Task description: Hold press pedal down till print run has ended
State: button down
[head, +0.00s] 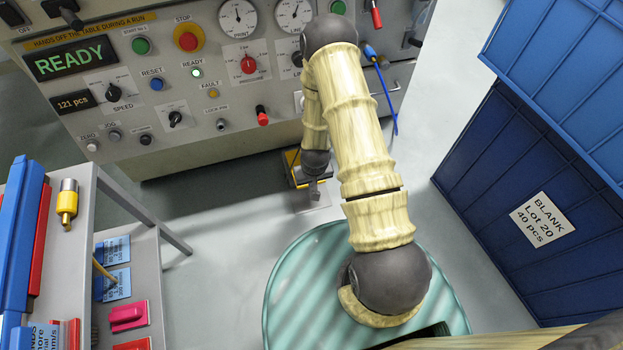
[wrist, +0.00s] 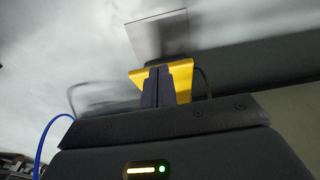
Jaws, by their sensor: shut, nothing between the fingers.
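The press pedal (head: 291,160), with yellow edges, sits low at the foot of the machine and is partly hidden by my arm in the head view. In the wrist view its yellow part (wrist: 181,76) shows around and behind my fingertips. My gripper (wrist: 158,72) is shut and empty, its dark fingers overlapping the yellow part. I cannot tell whether they touch or press it. The machine's display (head: 70,58) reads READY, and the counter (head: 75,102) reads 121 pcs. The green READY lamp (head: 197,72) looks lit.
A grey plate (wrist: 157,32) lies on the floor beyond the pedal. A blue crate labelled BLANK Lot 20 (head: 480,165) stands at right, a grey shelf cart (head: 80,230) at left. A blue cable (head: 386,95) hangs beside my arm. Floor between cart and pedal is clear.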

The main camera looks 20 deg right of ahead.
notch_tip(320, 180, up, 6)
jog(key=s+p, duration=0.2)
jog(key=shift+s+p, duration=0.25)
jog(key=shift+p, duration=0.15)
jog(key=s+r+p, duration=0.2)
jog(key=r+p, duration=1.4)
jog(key=r, duration=1.1)
jog(key=s+r+p, duration=0.3)
jog(key=r+p, duration=1.3)
jog(key=r, duration=1)
jog(key=s+r+t+p, duration=0.1)
jog(key=s+r+p, duration=0.1)
jog(key=r+p, duration=1.3)
jog(key=w+v, duration=0.2)
jog(key=v, duration=1)
jog(key=shift+w+d+r+p, duration=0.2)
jog(key=shift+d+r+p, duration=0.1)
jog(key=shift+r+p, duration=0.15)
